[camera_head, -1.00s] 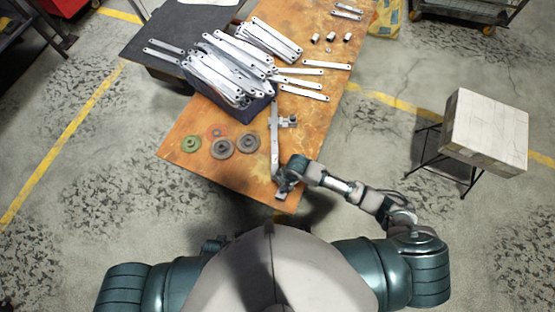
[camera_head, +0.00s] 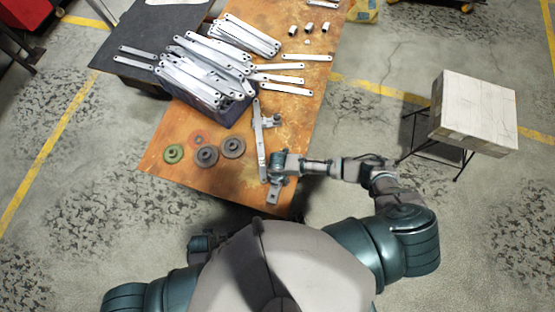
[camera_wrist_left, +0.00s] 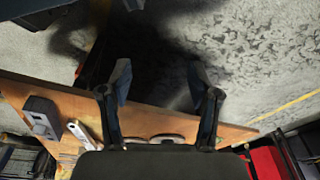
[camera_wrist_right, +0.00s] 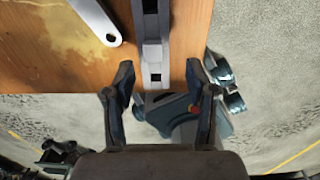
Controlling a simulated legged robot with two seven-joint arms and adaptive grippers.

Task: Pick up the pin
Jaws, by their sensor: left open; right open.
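I cannot single out a pin for sure; small metal cylinders (camera_head: 309,28) stand at the far right of the wooden table, and their details are too small to tell. A long metal bar fixture (camera_head: 260,140) lies along the table's near right part. My right gripper (camera_head: 275,172) is over the near end of this bar. In the right wrist view my right gripper (camera_wrist_right: 160,90) is open and empty, with the bar (camera_wrist_right: 152,45) beyond its fingers. My left gripper (camera_wrist_left: 160,85) is open and empty in the left wrist view, near the table edge; the head view does not show it.
The wooden table (camera_head: 185,120) holds a dark bin (camera_head: 232,112) heaped with flat metal brackets (camera_head: 205,72). Loose brackets (camera_head: 285,90) lie beside it. A green disc (camera_head: 174,154) and grey discs (camera_head: 206,155) lie at the near left. A pale block (camera_head: 475,112) on a stand is at the right.

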